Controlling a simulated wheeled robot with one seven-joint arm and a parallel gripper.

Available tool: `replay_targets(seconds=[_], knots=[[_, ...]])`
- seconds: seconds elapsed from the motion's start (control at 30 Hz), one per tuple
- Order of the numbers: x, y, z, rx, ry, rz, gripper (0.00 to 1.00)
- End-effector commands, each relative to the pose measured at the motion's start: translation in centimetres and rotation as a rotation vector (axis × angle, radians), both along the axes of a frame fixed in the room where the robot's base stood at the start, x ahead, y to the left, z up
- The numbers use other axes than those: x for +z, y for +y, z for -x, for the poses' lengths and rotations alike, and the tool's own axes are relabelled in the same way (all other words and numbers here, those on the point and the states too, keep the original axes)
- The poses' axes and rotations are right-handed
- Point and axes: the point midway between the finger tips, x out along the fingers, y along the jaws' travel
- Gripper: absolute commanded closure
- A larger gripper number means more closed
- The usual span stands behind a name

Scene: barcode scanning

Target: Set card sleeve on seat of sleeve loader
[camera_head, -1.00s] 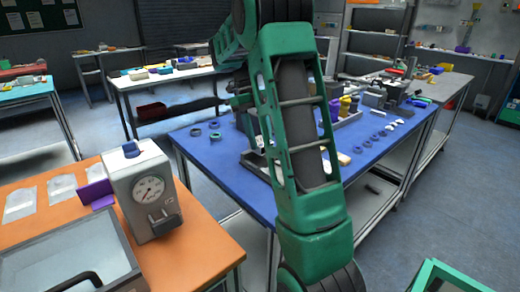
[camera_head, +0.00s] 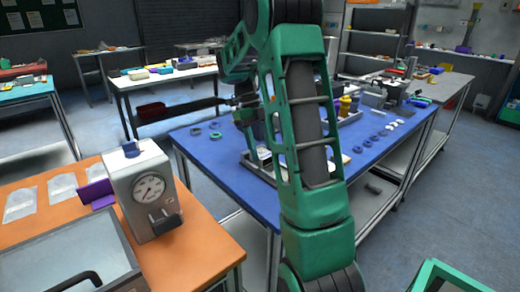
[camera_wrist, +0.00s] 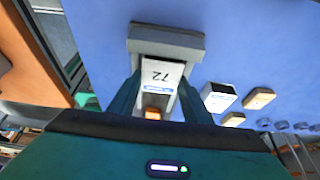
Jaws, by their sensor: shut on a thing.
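In the wrist view, my gripper (camera_wrist: 160,105) is shut on a white card sleeve (camera_wrist: 160,75) marked "72" with a blue stripe. One finger lies on each side of it. The sleeve's far end meets or overlaps a grey block (camera_wrist: 165,40), which seems to be the sleeve loader; I cannot tell whether they touch. A small orange piece (camera_wrist: 153,113) shows between the fingers, near the palm. In the head view, my arm hides most of the gripper and the sleeve.
A white box with a blue stripe (camera_wrist: 218,97) and tan blocks (camera_wrist: 258,98) lie right of the gripper on the blue table (camera_head: 215,165). Several dark rings (camera_head: 196,131) lie on it too. An orange table (camera_head: 200,245) with a gauge box (camera_head: 150,190) stands at left.

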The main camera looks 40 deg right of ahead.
Motion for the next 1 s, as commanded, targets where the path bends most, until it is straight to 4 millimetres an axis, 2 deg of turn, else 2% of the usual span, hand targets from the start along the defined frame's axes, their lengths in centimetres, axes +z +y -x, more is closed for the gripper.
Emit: replay_targets(seconds=[0.37,0.4,0.47,0.77,1.0], knots=[[-0.8,0.0,0.0,-0.001,-0.001,0.000,0.80],[-0.8,0.0,0.0,0.000,0.000,0.000,0.51],[-0.8,0.0,0.0,0.000,0.000,0.000,0.37],[-0.3,0.0,0.0,-0.001,-0.001,0.000,0.37],[2.3,-0.1,-0.9,0.001,-0.001,0.003,0.37]])
